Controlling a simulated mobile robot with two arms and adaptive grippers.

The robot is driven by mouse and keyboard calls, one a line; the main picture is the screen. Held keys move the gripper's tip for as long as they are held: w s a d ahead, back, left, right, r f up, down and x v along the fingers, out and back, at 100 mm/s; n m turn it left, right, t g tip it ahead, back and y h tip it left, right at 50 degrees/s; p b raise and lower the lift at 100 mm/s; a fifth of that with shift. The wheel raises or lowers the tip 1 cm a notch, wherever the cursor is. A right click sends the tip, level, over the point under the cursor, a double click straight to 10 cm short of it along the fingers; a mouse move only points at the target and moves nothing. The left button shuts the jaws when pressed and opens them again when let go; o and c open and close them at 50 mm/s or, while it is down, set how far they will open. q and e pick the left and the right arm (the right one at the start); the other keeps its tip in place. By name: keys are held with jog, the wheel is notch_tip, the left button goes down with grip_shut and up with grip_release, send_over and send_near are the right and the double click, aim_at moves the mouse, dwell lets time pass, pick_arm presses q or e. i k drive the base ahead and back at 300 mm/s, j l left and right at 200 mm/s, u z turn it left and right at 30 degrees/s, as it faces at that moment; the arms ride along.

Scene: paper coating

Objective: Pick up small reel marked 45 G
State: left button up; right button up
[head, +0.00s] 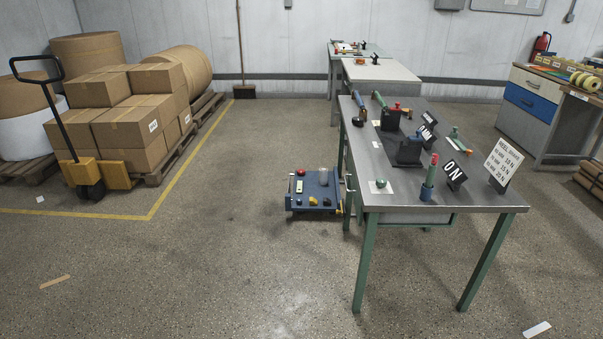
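Several small yellowish reels lie at the right edge on top of a cabinet bench (545,82). A row of them (555,63) is toward the back, and a pale reel (587,81) lies near the front. Some carry small labels, but the print is too small to read, so I cannot tell which reel is marked 45 G. The right part of this group is cut off by the picture edge. Neither of my grippers is in view.
A grey table (440,197) with green legs holds levers, black signs and a white sign (502,160). A low blue cart (318,190) stands left of it. Boxes, rolls and a pallet jack (85,170) are at left. The floor in front is mostly clear.

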aim_at(323, 171)
jog(key=i+u, duration=0.25)
jog(key=i, duration=1.45)
jog(key=i+j+z, duration=0.1)
jog(key=i, duration=0.5)
jog(key=i+j, duration=0.15)
jog(key=i, duration=0.5)
jog(key=i+j+z, duration=0.1)
jog(key=i+z, duration=0.25)
jog(key=z, duration=0.15)
jog(key=i+j+z, duration=0.15)
jog(key=i+z, duration=0.15)
jog(key=z, duration=0.2)
jog(key=i+j+z, duration=0.25)
jog(key=z, duration=0.2)
jog(key=i+j+z, duration=0.2)
jog(key=j+z, duration=0.3)
